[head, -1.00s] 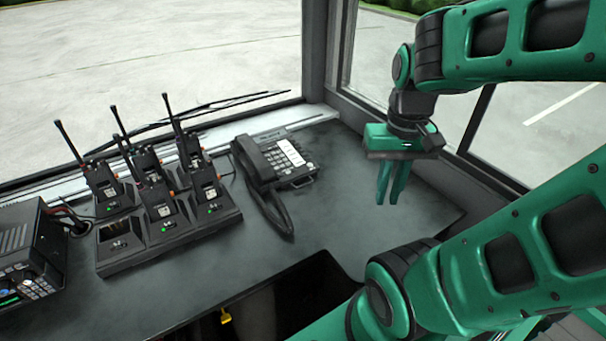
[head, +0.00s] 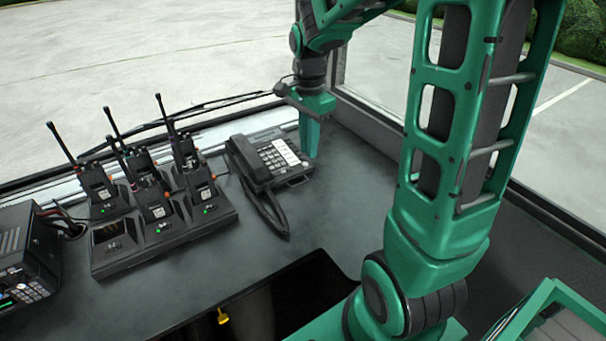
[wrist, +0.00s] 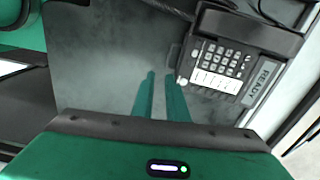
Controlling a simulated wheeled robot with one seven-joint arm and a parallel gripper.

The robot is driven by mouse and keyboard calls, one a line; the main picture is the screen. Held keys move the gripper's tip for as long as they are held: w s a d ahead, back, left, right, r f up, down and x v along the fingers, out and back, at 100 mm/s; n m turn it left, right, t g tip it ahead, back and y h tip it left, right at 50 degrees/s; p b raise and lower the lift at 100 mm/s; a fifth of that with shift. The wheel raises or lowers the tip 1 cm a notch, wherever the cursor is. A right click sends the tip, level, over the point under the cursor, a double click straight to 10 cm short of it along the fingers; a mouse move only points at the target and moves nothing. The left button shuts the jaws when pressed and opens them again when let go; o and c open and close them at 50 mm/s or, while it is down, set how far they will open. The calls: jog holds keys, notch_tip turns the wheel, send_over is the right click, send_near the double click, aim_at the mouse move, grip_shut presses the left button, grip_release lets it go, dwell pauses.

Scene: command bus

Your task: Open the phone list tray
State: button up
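The black desk phone (head: 278,158) sits on the dark dashboard, its handset along its left side in the head view. In the wrist view the phone (wrist: 217,62) shows its keypad, a white label strip and a READY display. I cannot clearly make out the phone list tray; a small dark tab shows at the phone's edge nearest my fingers. My gripper (head: 311,152) points down just right of the phone. In the wrist view my gripper (wrist: 160,74) has a narrow gap between its fingers, with nothing seen in it. Contact with the phone is not visible.
Several handheld radios stand in a charger (head: 165,237) left of the phone. A black radio unit (head: 28,262) is at the far left. The windshield ledge lies behind the phone. A dark recess with a yellow tab (head: 223,316) is in front.

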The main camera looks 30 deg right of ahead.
aim_at(302, 182)
jog(key=shift+m, duration=0.5)
jog(key=f, duration=0.3)
jog(key=w+f, duration=0.1)
jog(key=f, duration=0.3)
jog(key=w+f, duration=0.1)
jog(key=f, duration=0.3)
jog(key=shift+a+f, duration=0.25)
jog(key=shift+a, duration=0.05)
grip_shut()
dwell(0.6)
